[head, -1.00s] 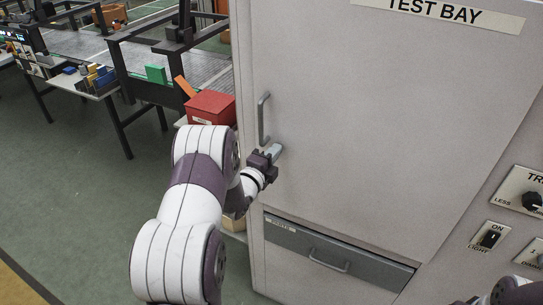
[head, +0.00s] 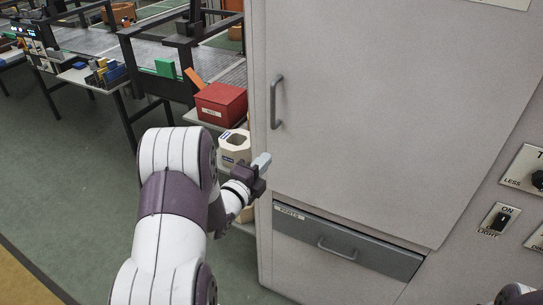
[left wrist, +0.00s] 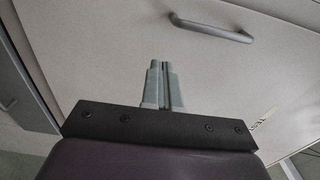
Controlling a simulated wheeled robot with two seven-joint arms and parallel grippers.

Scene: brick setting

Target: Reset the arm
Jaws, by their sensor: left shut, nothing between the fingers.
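My left gripper (head: 262,162) is shut and empty in the head view, in front of the left edge of the grey cabinet, below the door handle. Its two fingers (left wrist: 161,68) lie together in the left wrist view, with nothing between them. The cabinet door (head: 380,110) is shut, and its upright handle (head: 276,102) stands clear of the fingers. The handle also shows in the left wrist view (left wrist: 212,28). Part of my right arm shows at the bottom right edge of the head view; its gripper is out of view.
A grey drawer (head: 345,243) with a bar handle is shut below the door. Switches and a knob (head: 538,180) are at the right. A red box (head: 221,104) and a white container (head: 235,146) stand left of the cabinet. Green floor (head: 70,190) is open at the left.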

